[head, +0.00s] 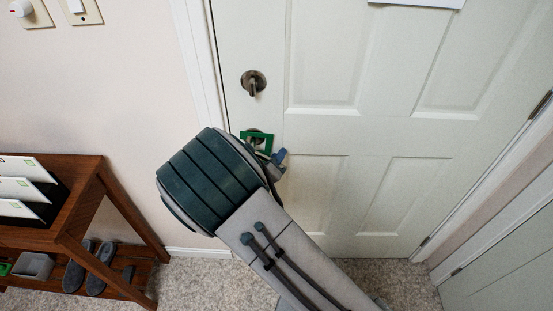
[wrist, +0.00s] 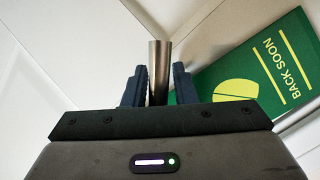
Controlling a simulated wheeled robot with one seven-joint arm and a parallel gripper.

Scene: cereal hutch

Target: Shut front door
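The front door (head: 330,130) is a white panelled door. It looks flush or nearly flush with its frame at the left edge; a small gap cannot be ruled out. A metal door handle (wrist: 159,72) lies between the two dark fingers of my gripper (wrist: 158,88) in the wrist view, and they look closed about it. In the head view, my gripper (head: 277,158) is at the lower handle, mostly hidden by my arm. A green sign (wrist: 260,72) reading "BACK SOON" hangs by the handle; it also shows in the head view (head: 243,135).
A metal lock knob (head: 253,83) is above the handle. A brown wooden rack (head: 85,200) with shoes (head: 88,265) and papers (head: 25,185) stands left of the door. Hinges (head: 540,104) are on the door's right side. Speckled carpet (head: 215,285) is clear before the door.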

